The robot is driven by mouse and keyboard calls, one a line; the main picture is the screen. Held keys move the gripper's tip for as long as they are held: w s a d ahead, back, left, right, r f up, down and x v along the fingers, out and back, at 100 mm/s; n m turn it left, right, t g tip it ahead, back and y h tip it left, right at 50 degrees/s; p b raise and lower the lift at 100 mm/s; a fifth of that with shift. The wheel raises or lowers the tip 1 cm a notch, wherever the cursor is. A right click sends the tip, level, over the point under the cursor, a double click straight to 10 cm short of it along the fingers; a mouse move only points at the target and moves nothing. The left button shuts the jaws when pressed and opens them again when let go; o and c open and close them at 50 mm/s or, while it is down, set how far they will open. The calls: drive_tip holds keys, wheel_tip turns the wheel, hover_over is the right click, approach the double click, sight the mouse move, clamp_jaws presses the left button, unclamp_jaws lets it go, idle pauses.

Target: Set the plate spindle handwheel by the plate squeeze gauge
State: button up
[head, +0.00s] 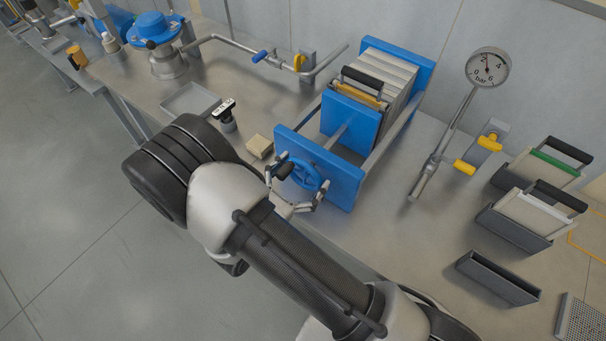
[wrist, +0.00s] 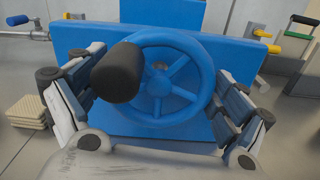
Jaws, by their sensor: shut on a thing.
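The plate spindle handwheel (head: 311,176) is a blue spoked wheel with a black knob, on the front blue end plate (head: 335,174) of the plate press. In the wrist view the handwheel (wrist: 203,82) fills the middle, its knob at the upper left of the rim. My gripper (head: 299,183) is shut on the handwheel, one finger at each side of the rim. The plate squeeze gauge (head: 487,68) is a round white dial marked bar on a slanted pipe. Its needle points up, near the 2; the exact reading is too small to tell.
A tan block (head: 259,146) and a black-topped tool (head: 225,113) lie left of the press. A yellow-handled valve (head: 489,142) stands right of it. Grey holders with handled plates (head: 525,215) occupy the bench's right side.

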drive_tip(key=m+b, duration=0.2)
drive_tip(key=m, duration=0.2)
drive_tip(key=shift+f+m, duration=0.1)
drive_tip(key=shift+m, duration=0.3)
idle(0.4)
drive_tip(key=o, duration=0.8)
drive_tip(key=shift+c, duration=0.2)
drive_tip(key=shift+s, duration=0.1)
drive_tip(key=v, duration=1.2)
